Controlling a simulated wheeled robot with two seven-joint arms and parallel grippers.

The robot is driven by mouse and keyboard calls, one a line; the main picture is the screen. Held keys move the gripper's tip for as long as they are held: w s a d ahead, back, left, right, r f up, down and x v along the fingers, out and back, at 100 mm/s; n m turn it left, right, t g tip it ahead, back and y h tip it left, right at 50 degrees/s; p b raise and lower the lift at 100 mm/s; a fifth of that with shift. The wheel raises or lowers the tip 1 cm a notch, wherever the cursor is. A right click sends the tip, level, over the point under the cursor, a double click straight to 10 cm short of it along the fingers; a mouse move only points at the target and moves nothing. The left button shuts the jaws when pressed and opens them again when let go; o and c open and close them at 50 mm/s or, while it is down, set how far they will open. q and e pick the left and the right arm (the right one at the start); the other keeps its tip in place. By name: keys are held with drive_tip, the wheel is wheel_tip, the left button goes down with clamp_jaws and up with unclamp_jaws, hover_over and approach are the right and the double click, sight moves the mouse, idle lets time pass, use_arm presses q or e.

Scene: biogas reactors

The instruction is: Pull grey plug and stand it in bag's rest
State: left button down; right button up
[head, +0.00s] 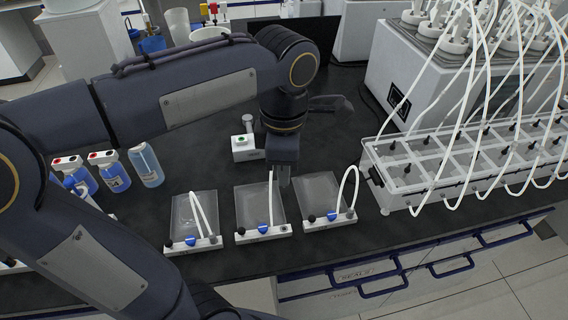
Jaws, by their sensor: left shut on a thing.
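Three flat clear bags lie on the dark bench, each with a white bar along its front edge. They are the left bag (184,214), the middle bag (252,207) and the right bag (316,193). Each bar carries a blue valve and black knobs; the middle bar (262,235) is below my gripper. My left gripper (283,181) points down over the middle bag, shut on what seems to be the grey plug, mostly hidden by the jaws. A white tube (270,200) runs from the middle bar up beside the jaws. My right gripper is not in view.
A small white box with a green button (243,148) stands behind the middle bag. A clear rack with white tubes (435,170) stands right of the bags, with a white reactor unit (425,75) behind it. Blue-labelled bottles (114,172) stand at the left.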

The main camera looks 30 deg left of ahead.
use_arm(q)
drive_tip(key=shift+f+b, duration=5.2)
drive_tip(key=shift+f, duration=2.3)
drive_tip(key=shift+f, duration=0.4)
drive_tip(key=shift+f+b, duration=0.65)
drive_tip(key=c, duration=1.3)
unclamp_jaws()
drive_tip(key=shift+c, duration=0.2)
wheel_tip(320, 180, up, 8)
drive_tip(key=p, duration=0.1)
drive_tip(key=shift+p, duration=0.4)
drive_tip(key=shift+f, duration=0.1)
